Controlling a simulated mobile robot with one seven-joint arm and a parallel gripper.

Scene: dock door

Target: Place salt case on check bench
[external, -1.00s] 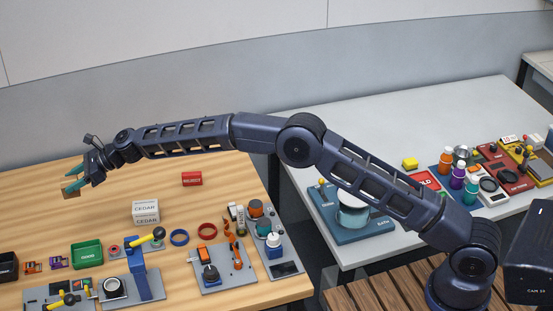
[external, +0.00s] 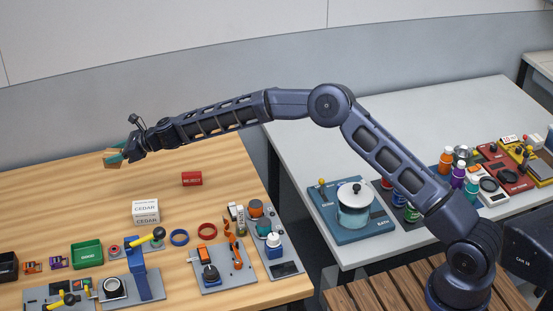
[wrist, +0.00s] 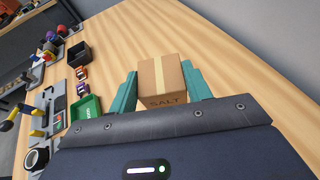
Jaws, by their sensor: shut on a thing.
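The salt case is a small brown cardboard box (wrist: 161,80) with "SALT" printed on it. In the wrist view it sits between the two teal fingers of my gripper (wrist: 163,88), which is shut on it. In the external view my gripper (external: 114,157) holds the salt case (external: 112,161) above the far left part of the wooden bench, partly hidden by the fingers. I cannot tell which surface is the check bench: a wooden bench (external: 60,205) lies under my gripper and a grey bench (external: 300,150) stands to the right.
On the wooden bench stand a white CEDAR box (external: 146,211), a red REJECT block (external: 192,178), a green bin (external: 87,254) and several fixtures along its front. A blue BATH unit (external: 353,215) with a pot stands on the grey bench. The back of the wooden bench is clear.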

